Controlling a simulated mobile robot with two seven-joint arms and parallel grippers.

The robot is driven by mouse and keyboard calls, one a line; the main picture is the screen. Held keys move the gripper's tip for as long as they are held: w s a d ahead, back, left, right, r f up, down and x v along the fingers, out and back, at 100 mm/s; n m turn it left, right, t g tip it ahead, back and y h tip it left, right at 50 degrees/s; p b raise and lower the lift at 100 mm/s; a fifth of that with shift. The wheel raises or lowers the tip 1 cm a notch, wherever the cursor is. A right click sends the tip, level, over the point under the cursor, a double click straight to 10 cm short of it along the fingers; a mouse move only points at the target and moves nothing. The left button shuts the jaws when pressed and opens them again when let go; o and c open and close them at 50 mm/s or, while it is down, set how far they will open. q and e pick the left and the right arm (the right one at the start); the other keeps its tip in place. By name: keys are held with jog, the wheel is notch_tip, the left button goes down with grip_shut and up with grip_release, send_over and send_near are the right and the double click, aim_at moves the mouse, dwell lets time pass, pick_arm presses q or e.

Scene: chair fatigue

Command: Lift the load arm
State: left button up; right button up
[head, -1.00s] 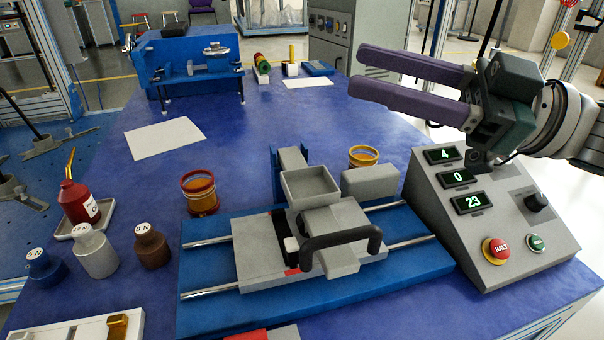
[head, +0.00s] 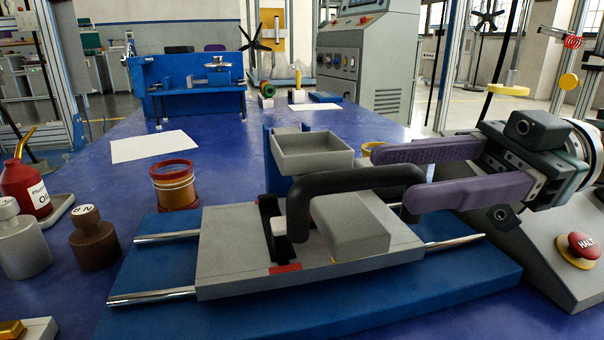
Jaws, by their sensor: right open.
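The machine on the table has a grey carriage plate (head: 235,252) on two steel rails, over a blue base (head: 420,290). A black curved handle (head: 345,181) arches over a grey block (head: 350,228) on the carriage. A grey open tray (head: 312,152) sits behind the handle. I cannot tell which of these parts is the load arm. My right gripper (head: 408,176) comes in from the right with two purple fingers, open. Its fingertips are at the right end of the handle, which appears between or just in front of them. Contact is unclear. My left gripper is out of view.
The grey control console (head: 540,255) with a red HALT button (head: 584,245) stands close under my right gripper. A red-rimmed amber cup (head: 173,186), a brown weight (head: 93,238), a grey weight (head: 22,240) and a red oil bottle (head: 25,188) stand left. The table behind is mostly clear.

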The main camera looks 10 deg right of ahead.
aim_at(366, 169)
jog(key=shift+a+b, duration=0.35)
jog(key=shift+a, duration=2)
jog(key=shift+c, duration=0.4)
grip_shut()
